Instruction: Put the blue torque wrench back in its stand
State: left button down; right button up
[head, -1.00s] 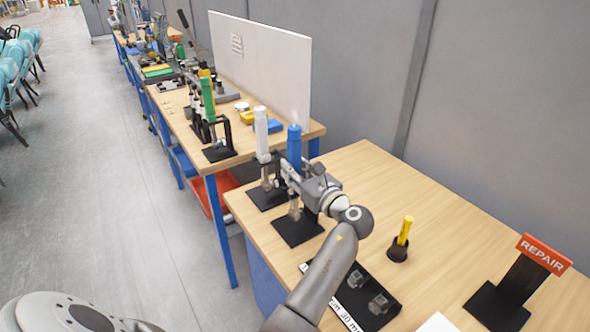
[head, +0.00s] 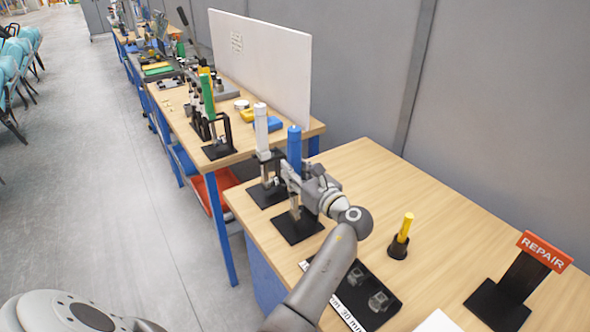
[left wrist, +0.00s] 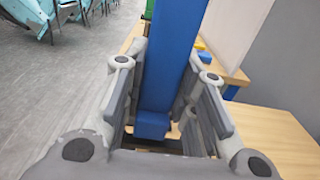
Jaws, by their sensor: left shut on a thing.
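The blue torque wrench (head: 294,148) stands upright, blue handle up, at the near table's far left part. My left gripper (head: 292,176) is shut on it, below the top of the handle. In the left wrist view the blue handle (left wrist: 168,60) runs up between the two finger pads. The black base plate of a stand (head: 297,228) lies right below the wrench. The gripper hides much of the stand and the wrench's lower part, so I cannot tell how the wrench sits in it. My right gripper is not in view.
A white-handled wrench (head: 261,130) stands in its own stand just left of the blue one. A yellow tool in a black cup (head: 398,250), a black tray (head: 365,300) and a REPAIR sign (head: 544,251) are to the right.

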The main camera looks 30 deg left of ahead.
aim_at(298, 140)
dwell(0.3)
pick_arm(q)
jog(key=c, duration=1.1)
grip_release()
jog(key=shift+f, duration=0.35)
jog(key=shift+r, duration=0.1)
notch_tip(298, 140, up, 10)
jog(key=shift+r, duration=0.1)
jog(key=shift+d, duration=0.1)
